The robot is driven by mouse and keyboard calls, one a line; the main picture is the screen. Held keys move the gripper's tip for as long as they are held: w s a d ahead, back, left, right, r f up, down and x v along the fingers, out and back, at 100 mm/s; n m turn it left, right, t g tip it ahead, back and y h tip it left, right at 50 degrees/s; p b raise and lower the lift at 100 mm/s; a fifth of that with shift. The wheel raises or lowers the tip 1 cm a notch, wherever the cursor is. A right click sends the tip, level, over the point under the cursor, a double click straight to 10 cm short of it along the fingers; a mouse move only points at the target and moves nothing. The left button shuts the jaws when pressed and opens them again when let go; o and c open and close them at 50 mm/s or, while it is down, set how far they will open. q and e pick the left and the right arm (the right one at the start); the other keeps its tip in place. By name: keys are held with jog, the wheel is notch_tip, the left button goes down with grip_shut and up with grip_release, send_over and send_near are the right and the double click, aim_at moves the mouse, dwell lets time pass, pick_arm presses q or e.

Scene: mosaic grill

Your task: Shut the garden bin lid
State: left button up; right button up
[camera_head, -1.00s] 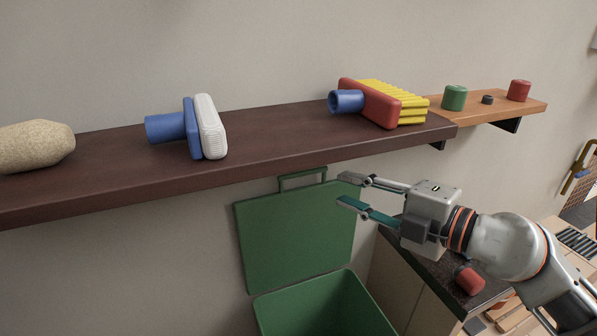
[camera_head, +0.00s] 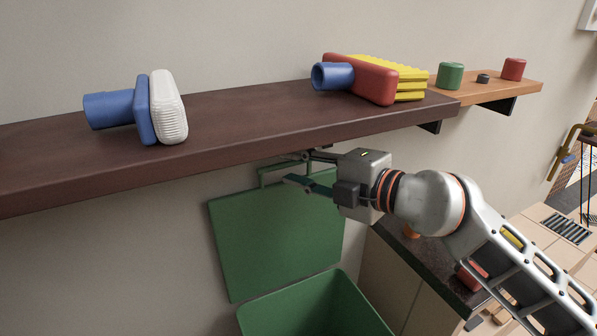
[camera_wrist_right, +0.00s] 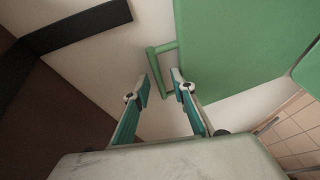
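The green garden bin (camera_head: 310,308) stands below the dark shelf, with its top open. Its green lid (camera_head: 272,240) is raised upright at the wall behind it and also shows in the right wrist view (camera_wrist_right: 235,45). A green loop handle (camera_head: 262,178) sticks up from the lid's top edge, partly hidden by my gripper. My right gripper (camera_head: 286,168) is open and close to the handle. In the right wrist view, the handle's outer bar (camera_wrist_right: 156,70) appears between the spread fingertips (camera_wrist_right: 159,88); I cannot tell whether they touch it. My left gripper is out of view.
The dark shelf (camera_head: 230,120) runs just above the gripper, carrying a blue-and-white brush (camera_head: 160,108) and a red-and-yellow brush (camera_head: 370,80). A lighter shelf (camera_head: 505,92) holds small items. A dark-topped counter (camera_head: 410,250) stands right of the bin, below my arm.

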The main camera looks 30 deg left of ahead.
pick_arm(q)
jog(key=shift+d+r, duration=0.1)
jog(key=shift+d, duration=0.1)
pick_arm(e)
jog(key=shift+a+r, duration=0.1)
jog(key=shift+a, duration=0.1)
jog(key=shift+c, duration=0.4)
grip_shut()
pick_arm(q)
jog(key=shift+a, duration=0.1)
pick_arm(e)
jog(key=shift+d, duration=0.1)
